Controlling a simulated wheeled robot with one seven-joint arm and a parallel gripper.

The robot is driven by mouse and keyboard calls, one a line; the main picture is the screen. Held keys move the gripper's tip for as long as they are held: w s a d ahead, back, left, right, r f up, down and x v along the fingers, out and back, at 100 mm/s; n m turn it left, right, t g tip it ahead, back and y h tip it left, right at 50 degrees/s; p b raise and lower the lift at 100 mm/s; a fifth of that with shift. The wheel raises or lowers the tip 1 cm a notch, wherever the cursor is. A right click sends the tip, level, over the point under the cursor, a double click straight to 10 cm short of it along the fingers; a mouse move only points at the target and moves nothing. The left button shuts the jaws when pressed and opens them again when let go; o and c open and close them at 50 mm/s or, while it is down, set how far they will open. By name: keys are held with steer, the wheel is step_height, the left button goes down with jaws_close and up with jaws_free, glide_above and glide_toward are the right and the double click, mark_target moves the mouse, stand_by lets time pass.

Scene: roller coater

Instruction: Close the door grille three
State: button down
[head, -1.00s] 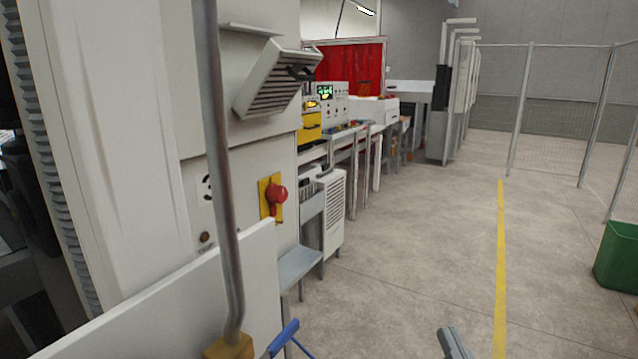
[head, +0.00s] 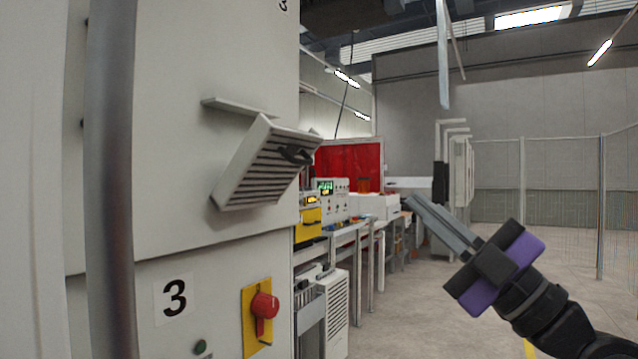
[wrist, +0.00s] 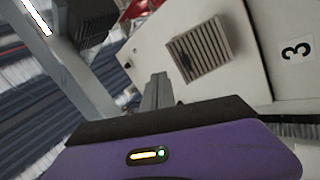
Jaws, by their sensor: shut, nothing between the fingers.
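The door grille (head: 262,168) is a white slatted panel with a dark handle (head: 296,155). It hangs tilted outward from the white cabinet, open, under a small ledge. A label "3" (head: 175,298) is on the cabinet below it. My gripper (head: 415,204) is shut and empty, to the right of the grille and apart from it, its fingers pointing up and left. In the wrist view the grille (wrist: 205,48) lies beyond the fingertips, slightly to the right, and the "3" label (wrist: 297,49) is at the right.
A red knob on a yellow plate (head: 252,318) projects from the cabinet below the grille. A vertical grey pole (head: 110,180) stands at the near left. Workbenches (head: 350,232) line the wall behind. Open floor (head: 430,310) lies to the right.

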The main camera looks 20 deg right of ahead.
steer(key=a+f+n+g+y, duration=0.2)
steer(key=a+n+g+y, duration=0.1)
steer(key=n, duration=0.3)
steer(key=n+p, duration=0.1)
steer(key=p, duration=0.5)
glide_toward(306, 163)
steer(key=x, duration=0.5)
steer(key=shift+r, duration=0.2)
steer(key=shift+x, duration=0.8)
steer(key=shift+w+f, duration=0.1)
steer(key=shift+f, duration=0.05)
steer(key=shift+g, duration=0.3)
